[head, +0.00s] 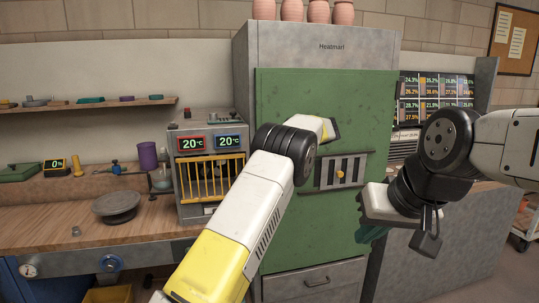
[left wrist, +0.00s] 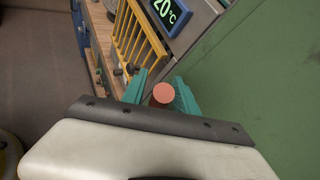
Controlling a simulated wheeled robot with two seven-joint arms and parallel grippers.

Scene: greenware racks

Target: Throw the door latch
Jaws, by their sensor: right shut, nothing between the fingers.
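The green door (head: 290,100) of the grey kiln cabinet fills the middle of the head view and looks closed. My left arm reaches up across it, and its hand hides its own fingers and most of whatever fitting is there. In the left wrist view, the teal fingers of my left gripper (left wrist: 160,93) stand on either side of an orange-red round end (left wrist: 163,93), possibly the latch handle. I cannot tell whether they press on it. My right gripper (head: 370,234) is shut and empty, low in front of the door's right edge.
A slotted vent plate with a yellow knob (head: 340,174) is on the door, beside my left arm. Left stand a small oven with a yellow grille (head: 212,177) and a wooden bench (head: 60,232). A drawer (head: 316,284) is below the door. Pink pots (head: 318,11) stand on top.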

